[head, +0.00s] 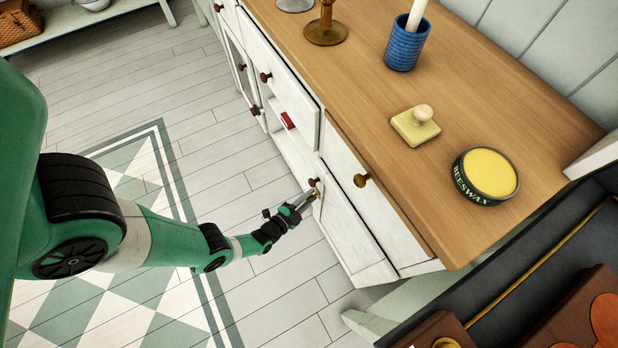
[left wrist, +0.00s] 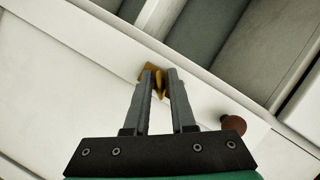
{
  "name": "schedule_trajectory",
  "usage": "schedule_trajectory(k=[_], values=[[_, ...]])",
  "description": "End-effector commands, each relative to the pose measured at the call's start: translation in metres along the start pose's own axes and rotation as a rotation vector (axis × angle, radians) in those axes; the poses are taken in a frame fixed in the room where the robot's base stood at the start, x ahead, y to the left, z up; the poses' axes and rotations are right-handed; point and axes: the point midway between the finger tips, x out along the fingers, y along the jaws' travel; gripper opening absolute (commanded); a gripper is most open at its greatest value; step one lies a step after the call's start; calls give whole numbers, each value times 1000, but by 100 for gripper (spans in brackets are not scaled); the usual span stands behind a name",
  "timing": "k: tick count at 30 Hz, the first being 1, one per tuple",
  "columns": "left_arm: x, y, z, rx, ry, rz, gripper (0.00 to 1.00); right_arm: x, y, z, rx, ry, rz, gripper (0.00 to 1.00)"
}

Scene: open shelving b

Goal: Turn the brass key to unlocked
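The brass key (left wrist: 159,88) shows between the fingertips of my left gripper (left wrist: 160,76) in the left wrist view, with a bit of brass plate (left wrist: 150,71) behind it. The plate is at the top edge of a white cabinet door (left wrist: 85,55). My left gripper (head: 304,200) shows in the head view low at the cabinet front, and its fingers are on either side of the key. The gap is narrow; whether both fingers press on the key cannot be told. The key's shaft is hidden. My right gripper is in neither view.
A round brown knob (left wrist: 233,124) is on the door, right of the fingers. Above the door is an open recess. The wooden counter (head: 372,130) holds a beeswax tin (head: 489,174), a yellow block (head: 415,128) and a blue pot (head: 406,50). The floor left of the cabinet is clear.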

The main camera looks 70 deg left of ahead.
Motion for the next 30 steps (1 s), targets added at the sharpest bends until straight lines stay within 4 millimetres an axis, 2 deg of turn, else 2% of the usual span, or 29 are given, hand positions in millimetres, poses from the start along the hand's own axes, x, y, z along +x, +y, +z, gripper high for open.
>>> schedule_trajectory(k=[1,3,19,30], values=[[0,0,0,0,0,0,13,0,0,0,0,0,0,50],[0,0,0,0,0,0,0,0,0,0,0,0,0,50],[-1,-1,0,-29,1,11,0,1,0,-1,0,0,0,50],[0,-2,0,-233,-2,93,0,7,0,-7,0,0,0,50]])
